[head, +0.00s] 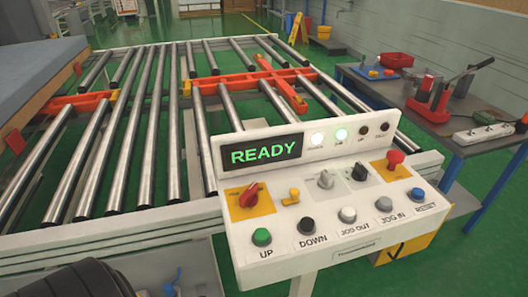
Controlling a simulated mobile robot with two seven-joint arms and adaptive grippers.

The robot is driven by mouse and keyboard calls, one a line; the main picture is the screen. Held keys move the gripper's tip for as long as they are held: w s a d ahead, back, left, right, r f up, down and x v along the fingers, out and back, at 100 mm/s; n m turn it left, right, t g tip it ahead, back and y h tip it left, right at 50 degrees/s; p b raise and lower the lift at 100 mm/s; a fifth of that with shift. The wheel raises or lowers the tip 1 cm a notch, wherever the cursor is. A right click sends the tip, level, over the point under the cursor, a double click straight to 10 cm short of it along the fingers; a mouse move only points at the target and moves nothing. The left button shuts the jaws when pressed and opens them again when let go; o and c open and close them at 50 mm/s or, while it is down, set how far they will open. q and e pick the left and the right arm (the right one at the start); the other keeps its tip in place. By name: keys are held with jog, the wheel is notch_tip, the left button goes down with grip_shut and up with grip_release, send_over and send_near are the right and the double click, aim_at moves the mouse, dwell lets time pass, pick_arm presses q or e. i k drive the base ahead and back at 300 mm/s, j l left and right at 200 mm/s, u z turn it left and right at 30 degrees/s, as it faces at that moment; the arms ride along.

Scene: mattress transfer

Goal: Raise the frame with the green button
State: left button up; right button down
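The white control panel (330,222) stands in front of me, its display (265,153) reading READY in green. The green button (261,237), labelled UP, is at the front left of the panel, with nothing touching it. A black button (307,225), labelled DOWN, is to its right. An orange frame (240,80) lies among the steel rollers behind the panel; its exact height against them is hard to tell. A dark rounded part of mine (75,282) shows at the bottom left. Neither gripper's fingers are in view.
The panel also has a red knob (249,193), a red mushroom button (395,158), and white and blue buttons. A mattress (38,78) is at the left. A tool table (435,115) stands at the right. Green floor shows around the conveyor.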

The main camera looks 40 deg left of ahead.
aim_at(262, 235)
jog(key=j+u, duration=0.25)
jog(key=u, duration=0.15)
jog(key=j+u, duration=0.2)
jog(key=u, duration=0.2)
